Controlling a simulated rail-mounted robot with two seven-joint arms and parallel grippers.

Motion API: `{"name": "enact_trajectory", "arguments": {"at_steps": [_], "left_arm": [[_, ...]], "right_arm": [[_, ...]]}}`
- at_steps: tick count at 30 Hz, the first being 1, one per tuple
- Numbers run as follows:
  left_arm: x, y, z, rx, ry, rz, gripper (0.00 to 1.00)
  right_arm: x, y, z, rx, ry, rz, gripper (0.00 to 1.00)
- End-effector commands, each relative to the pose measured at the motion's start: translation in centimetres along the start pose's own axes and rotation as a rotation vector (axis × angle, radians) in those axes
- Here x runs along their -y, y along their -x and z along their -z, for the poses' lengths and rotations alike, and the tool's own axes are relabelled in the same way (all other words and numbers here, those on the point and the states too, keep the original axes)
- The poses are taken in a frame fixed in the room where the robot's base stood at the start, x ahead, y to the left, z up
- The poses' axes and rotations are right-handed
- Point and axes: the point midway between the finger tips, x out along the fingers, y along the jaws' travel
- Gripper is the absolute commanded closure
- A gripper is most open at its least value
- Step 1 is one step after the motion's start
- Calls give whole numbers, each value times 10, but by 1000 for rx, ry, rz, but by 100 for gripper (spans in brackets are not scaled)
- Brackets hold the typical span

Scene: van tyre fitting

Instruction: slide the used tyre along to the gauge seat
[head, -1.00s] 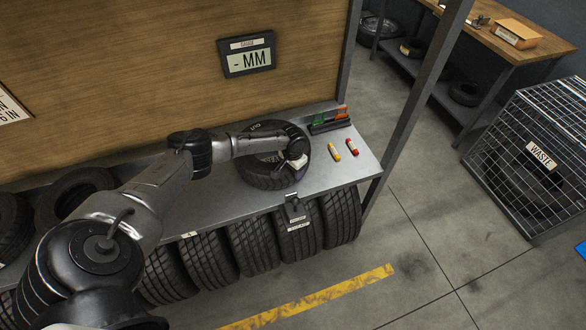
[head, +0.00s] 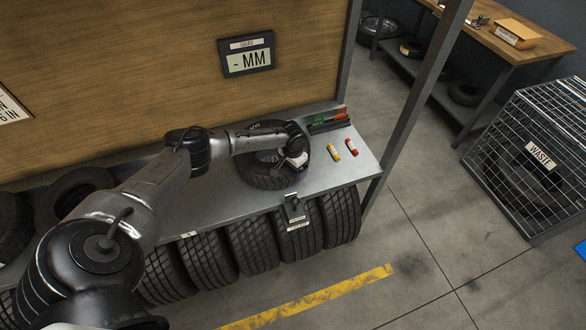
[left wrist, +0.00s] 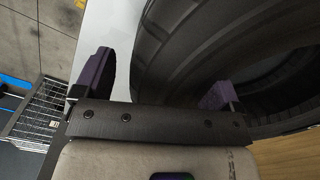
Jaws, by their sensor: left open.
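The used tyre (head: 262,178) is black and lies flat on the grey metal shelf, near its right end. My left gripper (head: 296,160) is open at the tyre's right side. In the left wrist view its fingers (left wrist: 157,84) stand apart, one outside the tread and the other by the inner rim, with the tyre wall (left wrist: 178,60) between them. I cannot tell whether either finger touches. A gauge display (head: 247,57) on the board reads "- MM". A small dark bracket with labels (head: 295,212) hangs at the shelf's front edge. I cannot make out the gauge seat. My right gripper is not in view.
A yellow marker (head: 334,153) and a red marker (head: 351,147) lie right of the tyre, before a dark holder (head: 330,123). Several tyres (head: 253,245) stand below the shelf. A post (head: 420,90) rises at its right end. A waste cage (head: 530,160) stands beyond.

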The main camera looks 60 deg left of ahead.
Motion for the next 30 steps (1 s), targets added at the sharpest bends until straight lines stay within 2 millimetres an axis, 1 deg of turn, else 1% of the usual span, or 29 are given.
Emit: {"name": "enact_trajectory", "arguments": {"at_steps": [1, 9, 15, 21, 25, 30], "left_arm": [[0, 10, 1, -3, 0, 0, 10], [0, 63, 1, -4, -1, 0, 10], [0, 97, 0, -3, 0, 0, 10], [0, 117, 0, -3, -1, 0, 10], [0, 124, 0, -1, -1, 0, 10], [0, 126, 0, -1, 0, 0, 10]], "right_arm": [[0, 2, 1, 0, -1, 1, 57], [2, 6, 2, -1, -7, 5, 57], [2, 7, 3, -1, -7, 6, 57], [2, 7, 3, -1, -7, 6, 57], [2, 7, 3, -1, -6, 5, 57], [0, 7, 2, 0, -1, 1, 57]]}}
